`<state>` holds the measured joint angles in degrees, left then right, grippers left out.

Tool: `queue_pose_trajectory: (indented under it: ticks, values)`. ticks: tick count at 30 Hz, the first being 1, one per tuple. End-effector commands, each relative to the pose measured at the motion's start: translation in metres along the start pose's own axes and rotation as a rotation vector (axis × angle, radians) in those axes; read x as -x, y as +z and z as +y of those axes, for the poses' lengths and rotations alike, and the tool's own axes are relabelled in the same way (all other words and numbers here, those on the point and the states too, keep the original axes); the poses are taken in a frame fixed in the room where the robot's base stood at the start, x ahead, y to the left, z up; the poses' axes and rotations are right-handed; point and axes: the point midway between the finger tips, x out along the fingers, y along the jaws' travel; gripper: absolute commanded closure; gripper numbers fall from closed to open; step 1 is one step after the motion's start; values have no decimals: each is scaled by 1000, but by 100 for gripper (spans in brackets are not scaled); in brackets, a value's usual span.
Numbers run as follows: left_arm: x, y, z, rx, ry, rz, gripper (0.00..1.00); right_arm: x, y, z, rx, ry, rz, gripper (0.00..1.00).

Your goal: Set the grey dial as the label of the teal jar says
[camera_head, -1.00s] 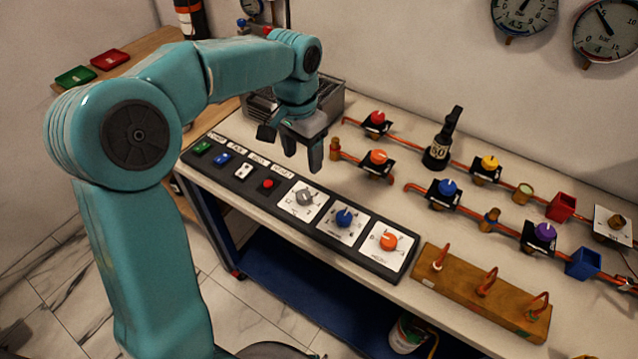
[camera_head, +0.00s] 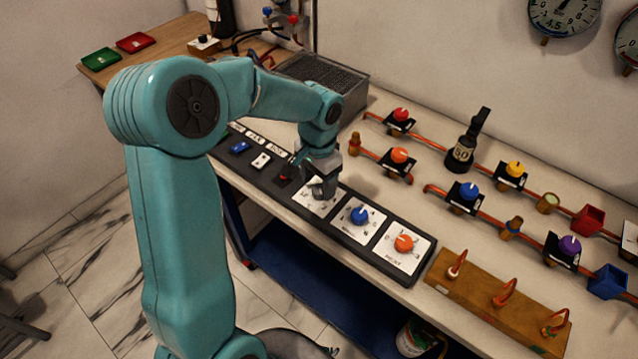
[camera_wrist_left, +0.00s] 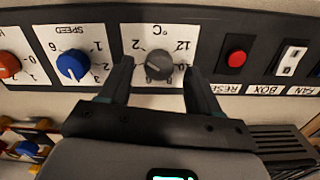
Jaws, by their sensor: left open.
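The grey dial (camera_wrist_left: 159,66) sits on a white °C plate (camera_wrist_left: 139,43), which looks upside down in the left wrist view. Numbers including 12 and 10 show around it; its exact setting is hard to read. My left gripper (camera_wrist_left: 156,71) is open, with one finger on each side of the dial; I cannot tell whether they touch it. In the head view my left gripper (camera_head: 322,190) is low over the °C plate (camera_head: 310,204) and hides the dial. I see no teal jar in either current view. My right gripper is out of view.
The blue dial (camera_head: 360,215) and orange dial (camera_head: 403,243) stand on the same panel to the right. A red button (camera_head: 286,172) is close on the left. A wooden block with hooks (camera_head: 480,297) is at right.

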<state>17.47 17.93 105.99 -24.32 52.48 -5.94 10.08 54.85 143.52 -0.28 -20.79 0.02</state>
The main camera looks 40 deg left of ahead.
Motion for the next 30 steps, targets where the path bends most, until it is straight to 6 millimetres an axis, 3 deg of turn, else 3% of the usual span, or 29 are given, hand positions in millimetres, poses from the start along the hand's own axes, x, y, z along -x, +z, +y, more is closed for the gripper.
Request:
queue_pose_trajectory:
  ticks: [5,13,14,18,19,30]
  values:
    - [-15,-2,-1,-1,0,0,37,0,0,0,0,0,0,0]
    - [-17,-2,-1,-1,0,1,37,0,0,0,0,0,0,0]
    - [-17,-2,-1,-1,0,1,40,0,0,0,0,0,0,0]
    - [-17,-2,0,-1,0,1,86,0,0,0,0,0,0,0]
    - [-17,-2,0,-1,0,1,93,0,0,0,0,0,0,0]
    - [-18,-2,0,50,0,2,93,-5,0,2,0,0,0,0]
